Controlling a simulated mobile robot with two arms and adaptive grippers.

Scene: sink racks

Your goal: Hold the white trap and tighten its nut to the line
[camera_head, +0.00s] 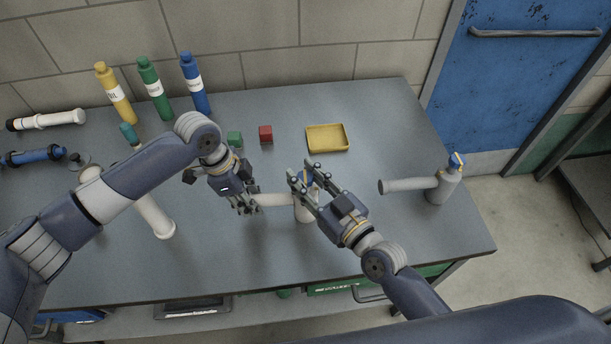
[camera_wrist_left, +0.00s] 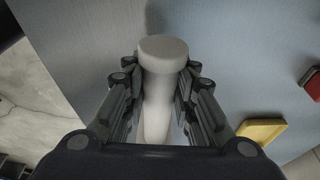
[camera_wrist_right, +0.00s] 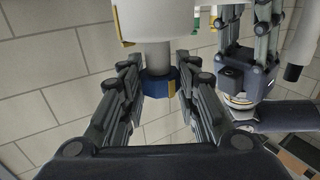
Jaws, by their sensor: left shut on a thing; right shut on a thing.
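The white trap (camera_head: 303,211) stands upright near the middle of the bench, with its side pipe (camera_head: 272,200) pointing left. My left gripper (camera_head: 246,206) is shut on the side pipe; in the left wrist view the pipe (camera_wrist_left: 163,90) lies between both fingers. My right gripper (camera_head: 306,180) is at the top of the trap, shut on the blue nut (camera_wrist_right: 156,86). In the right wrist view, the nut sits around a grey pipe and carries a yellow mark (camera_wrist_right: 172,89). Whether that mark meets a line on the trap cannot be told.
A grey trap (camera_head: 439,187) with a blue top stands at the right. A yellow tray (camera_head: 328,151), red block (camera_head: 265,140) and green block (camera_head: 235,139) lie behind my grippers. Several bottles (camera_head: 153,101) stand at the back left. A white pipe (camera_head: 155,219) lies left of my left gripper.

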